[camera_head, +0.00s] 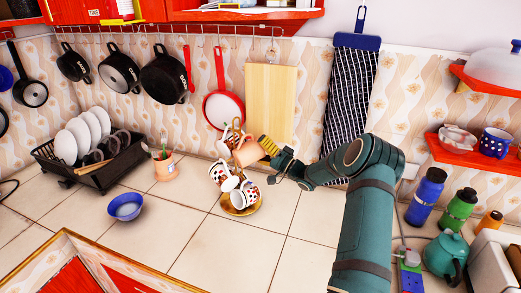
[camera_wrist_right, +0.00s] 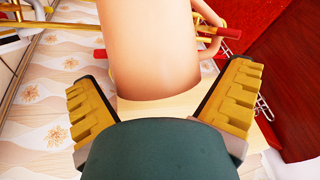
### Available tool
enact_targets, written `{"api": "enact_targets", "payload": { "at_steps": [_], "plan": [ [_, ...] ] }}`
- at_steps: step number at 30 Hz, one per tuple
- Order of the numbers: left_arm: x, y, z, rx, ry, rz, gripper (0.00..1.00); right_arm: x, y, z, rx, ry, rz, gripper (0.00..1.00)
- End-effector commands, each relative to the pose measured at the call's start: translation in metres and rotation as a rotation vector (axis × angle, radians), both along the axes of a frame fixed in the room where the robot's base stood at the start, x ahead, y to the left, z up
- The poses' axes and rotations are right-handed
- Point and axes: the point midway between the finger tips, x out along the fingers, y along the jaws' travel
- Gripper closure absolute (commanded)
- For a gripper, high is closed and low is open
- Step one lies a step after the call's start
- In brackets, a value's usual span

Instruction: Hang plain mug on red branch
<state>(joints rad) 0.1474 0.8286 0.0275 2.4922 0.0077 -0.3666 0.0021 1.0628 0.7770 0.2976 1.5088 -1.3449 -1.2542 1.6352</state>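The plain peach mug (camera_head: 247,152) is at the top right of the gold mug tree (camera_head: 241,208). In the right wrist view the mug (camera_wrist_right: 155,45) fills the space ahead of my fingers, its handle at the right. A red-tipped gold branch (camera_wrist_right: 228,32) crosses at the handle and appears to pass through its loop. My right gripper (camera_head: 266,147) is at the mug's right side; in the wrist view its yellow fingers (camera_wrist_right: 161,103) are spread, one on each side of the mug's near end, with narrow gaps. My left gripper is out of view.
Several spotted mugs (camera_head: 240,197) hang low on the tree. A blue bowl (camera_head: 125,207), utensil cup (camera_head: 164,166) and dish rack (camera_head: 98,163) stand left. Bottles (camera_head: 427,195) and a teapot (camera_head: 446,254) stand right. A cutting board (camera_head: 270,100) hangs behind.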

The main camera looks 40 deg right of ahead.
Motion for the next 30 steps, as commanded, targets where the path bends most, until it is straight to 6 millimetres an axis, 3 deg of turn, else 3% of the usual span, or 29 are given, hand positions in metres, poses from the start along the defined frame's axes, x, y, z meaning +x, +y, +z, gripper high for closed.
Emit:
{"api": "enact_targets", "payload": {
  "at_steps": [10, 21, 30],
  "plan": [
    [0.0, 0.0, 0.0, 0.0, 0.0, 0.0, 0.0, -0.012, -0.004, -0.004, -0.001, 0.003, -0.003, 0.0],
    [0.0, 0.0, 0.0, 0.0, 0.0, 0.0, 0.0, -0.08, -0.022, -0.022, 0.0, 0.003, -0.003, 0.0],
    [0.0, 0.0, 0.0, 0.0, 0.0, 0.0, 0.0, -0.11, -0.029, -0.03, 0.0, 0.001, 0.0, 0.0]
  ]
}}
